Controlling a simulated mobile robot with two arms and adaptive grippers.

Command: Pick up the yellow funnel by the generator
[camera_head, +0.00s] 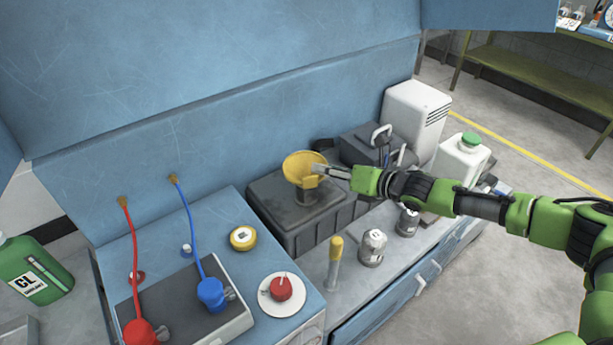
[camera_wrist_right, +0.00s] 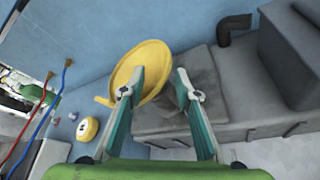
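The yellow funnel (camera_head: 302,166) stands upright on a dark neck on top of the dark grey generator-like box (camera_head: 280,225), against the blue wall. In the right wrist view the funnel (camera_wrist_right: 150,58) shows as a wide yellow cone with a small tab, partly hidden by one finger. My right gripper (camera_head: 328,171) comes in from the right at the funnel's right side. Its fingers (camera_wrist_right: 160,85) are spread, with a gap between them. One finger overlaps the funnel's rim in view; I cannot tell whether it touches. My left gripper is not in view.
A yellow-topped cylinder (camera_head: 335,262) and small metal canisters (camera_head: 373,246) stand in front. Red (camera_head: 142,330) and blue (camera_head: 210,292) hose nozzles are at left.

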